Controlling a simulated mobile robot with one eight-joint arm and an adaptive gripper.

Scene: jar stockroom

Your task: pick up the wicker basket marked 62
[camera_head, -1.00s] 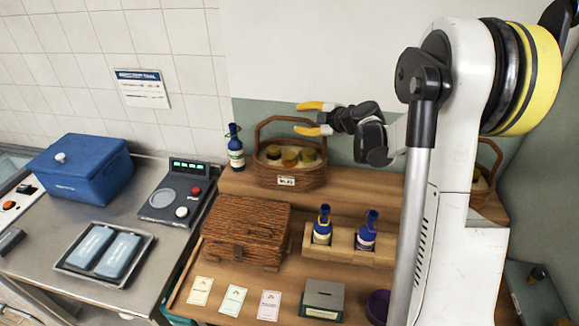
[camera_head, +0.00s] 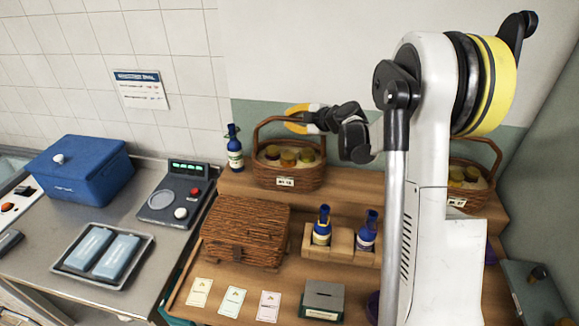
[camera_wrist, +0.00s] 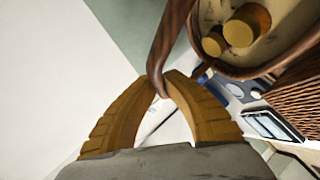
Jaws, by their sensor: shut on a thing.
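The wicker basket (camera_head: 304,180) with the tall arched handle stands on the back shelf. It holds several jars with yellowish lids. Its white front label is too small to read surely. My gripper (camera_head: 296,120) is shut on the top of its handle, coming from the right. In the wrist view the two yellow fingers (camera_wrist: 162,82) pinch the dark handle (camera_wrist: 170,42), with the basket's rim and jar lids at upper right. The basket appears upright and still rests on the shelf.
A second handled basket (camera_head: 484,200) stands behind my arm at right. A blue bottle (camera_head: 235,152) stands close left of the held basket. A wicker hamper (camera_head: 243,230) and a wooden rack (camera_head: 342,246) with two blue bottles are in front. The wall is close behind.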

